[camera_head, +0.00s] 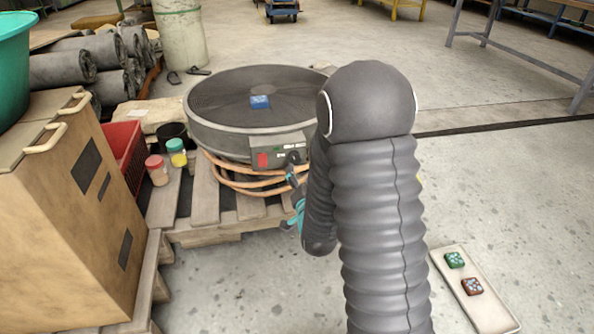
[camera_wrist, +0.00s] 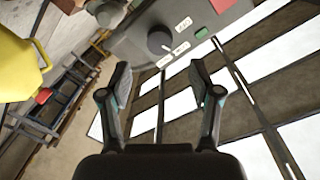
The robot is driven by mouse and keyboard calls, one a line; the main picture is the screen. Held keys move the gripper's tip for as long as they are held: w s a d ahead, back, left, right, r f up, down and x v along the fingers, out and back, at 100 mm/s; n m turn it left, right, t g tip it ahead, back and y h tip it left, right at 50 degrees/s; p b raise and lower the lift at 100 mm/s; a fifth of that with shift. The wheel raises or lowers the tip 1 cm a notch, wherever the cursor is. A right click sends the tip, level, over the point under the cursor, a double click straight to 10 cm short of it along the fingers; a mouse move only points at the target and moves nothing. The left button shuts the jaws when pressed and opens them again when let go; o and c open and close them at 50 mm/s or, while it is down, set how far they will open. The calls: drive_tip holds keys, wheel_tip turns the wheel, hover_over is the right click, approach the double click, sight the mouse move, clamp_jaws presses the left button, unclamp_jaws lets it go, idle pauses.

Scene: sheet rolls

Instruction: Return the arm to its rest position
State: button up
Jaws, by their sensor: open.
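My gripper (camera_wrist: 161,85) is open, its two dark fingers spread apart with nothing between them in the wrist view. In the head view my gripper (camera_head: 294,185) shows small and partly hidden at the left of my grey arm, just in front of the round machine's control panel (camera_head: 266,149). The panel's black knob (camera_wrist: 159,40) lies beyond the fingertips in the wrist view, apart from them. My arm is bent, with its dark elbow high in the head view.
The round machine (camera_head: 225,132) stands on a wooden pallet (camera_head: 205,195), with a blue block (camera_head: 260,102) on top and orange hoses below. A cardboard box (camera_head: 75,215) and red crate (camera_head: 124,150) stand left. A tray (camera_head: 490,310) with two small blocks lies at lower right. Open floor lies right.

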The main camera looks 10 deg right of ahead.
drive_tip(key=s+f+n+g, duration=0.35)
drive_tip(key=f+g, duration=0.25)
drive_tip(key=f, duration=0.5)
drive_tip(key=s+n+g+p, duration=0.1)
drive_tip(key=s+n+g, duration=0.1)
drive_tip(key=s+g, duration=0.45)
drive_tip(key=s+r+n+p, duration=0.1)
drive_tip(key=s+r+p, duration=0.2)
drive_tip(key=s+r, duration=0.4)
drive_tip(key=s+r+p, duration=0.3)
drive_tip(key=s+r, duration=0.5)
drive_tip(key=r, duration=0.8)
drive_tip(key=s+r+n+p, duration=0.1)
drive_tip(key=s+r+p, duration=0.2)
drive_tip(key=s+r, duration=0.5)
wheel_tip(320, 180, up, 4)
drive_tip(key=shift+r+n+y+p, duration=0.1)
drive_tip(key=shift+n+y+p, duration=0.2)
drive_tip(key=shift+n+p, duration=0.05)
drive_tip(key=shift+d+t, duration=0.1)
drive_tip(key=shift+t, duration=0.15)
